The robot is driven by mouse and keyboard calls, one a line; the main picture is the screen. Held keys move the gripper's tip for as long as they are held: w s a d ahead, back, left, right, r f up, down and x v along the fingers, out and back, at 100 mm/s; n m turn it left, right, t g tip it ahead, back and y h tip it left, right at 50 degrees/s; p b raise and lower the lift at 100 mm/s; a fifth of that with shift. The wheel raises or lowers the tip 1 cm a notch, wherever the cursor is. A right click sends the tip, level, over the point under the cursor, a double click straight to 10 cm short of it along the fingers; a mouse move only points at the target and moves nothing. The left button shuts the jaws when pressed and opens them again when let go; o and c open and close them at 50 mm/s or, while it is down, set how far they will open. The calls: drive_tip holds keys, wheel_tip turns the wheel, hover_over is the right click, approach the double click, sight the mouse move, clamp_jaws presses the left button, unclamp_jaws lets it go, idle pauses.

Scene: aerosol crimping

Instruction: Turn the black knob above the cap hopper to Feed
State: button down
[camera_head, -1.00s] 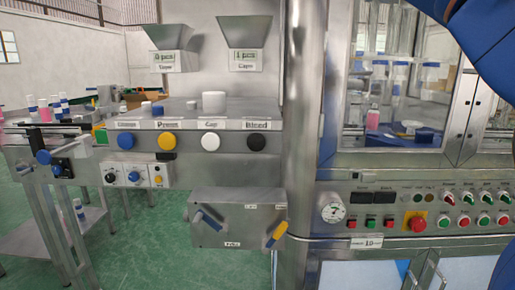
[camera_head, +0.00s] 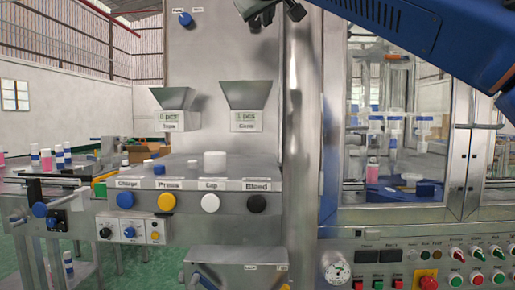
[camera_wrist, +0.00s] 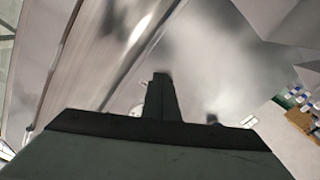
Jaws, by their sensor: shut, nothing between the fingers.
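My gripper (camera_head: 268,14) is at the top edge of the head view, in front of the upper steel panel, above the cap hopper (camera_head: 249,95). In the wrist view my gripper (camera_wrist: 161,80) shows as a dark narrow shape with its fingers together and nothing held. The black knob above the cap hopper cannot be made out in the head view; my gripper covers that area. A small dark knob (camera_wrist: 212,118) beside a white label shows in the wrist view; I cannot tell which knob it is. Part of another label (camera_wrist: 137,110) shows beside the fingers.
A blue knob (camera_head: 185,19) sits above the left hopper (camera_head: 173,98). Below are blue, yellow, white and black buttons (camera_head: 257,203). A round steel post (camera_head: 303,140) stands right of the panel, beside the glazed cabinet (camera_head: 470,150). Space before the panel looks clear.

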sight(255, 23)
drive_tip(key=shift+w+a+f, duration=0.15)
drive_tip(key=shift+w+a, duration=0.3)
drive_tip(key=shift+w, duration=0.55)
drive_tip(key=shift+w+a+f, duration=0.2)
drive_tip(key=shift+w+a, duration=0.25)
drive_tip(key=shift+w, duration=0.6)
drive_tip(key=shift+w+a+f, duration=0.15)
drive_tip(key=shift+w+a, duration=0.3)
drive_tip(key=shift+w, duration=0.55)
drive_tip(key=shift+d+r, duration=0.25)
drive_tip(key=shift+d, duration=0.45)
drive_tip(key=shift+d+r, duration=0.45)
drive_tip(key=shift+d, duration=0.15)
